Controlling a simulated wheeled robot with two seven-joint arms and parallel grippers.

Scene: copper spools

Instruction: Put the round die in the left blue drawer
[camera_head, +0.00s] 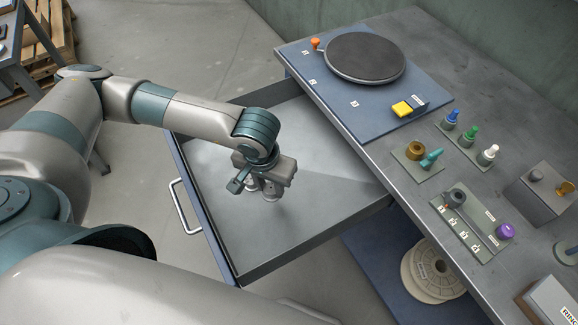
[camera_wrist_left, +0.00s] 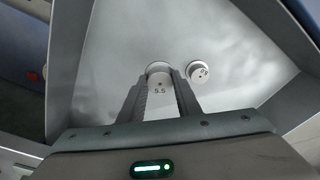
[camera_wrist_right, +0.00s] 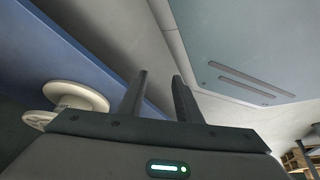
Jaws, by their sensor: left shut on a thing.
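The left blue drawer (camera_head: 335,228) is pulled out, showing its grey metal floor and a silver handle on its blue front. My left gripper (camera_head: 262,190) is down inside it. In the left wrist view, my left gripper (camera_wrist_left: 160,80) is shut on a small round metal die (camera_wrist_left: 159,69) marked 5.5, close above or on the drawer floor; I cannot tell which. A second round metal piece (camera_wrist_left: 199,72) stands just right of it, apart from the fingers. My right gripper (camera_wrist_right: 159,78) is open and empty in the right wrist view, away from the drawer.
A white spool (camera_head: 433,272) sits below the bench. The drawer floor around the pieces is clear.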

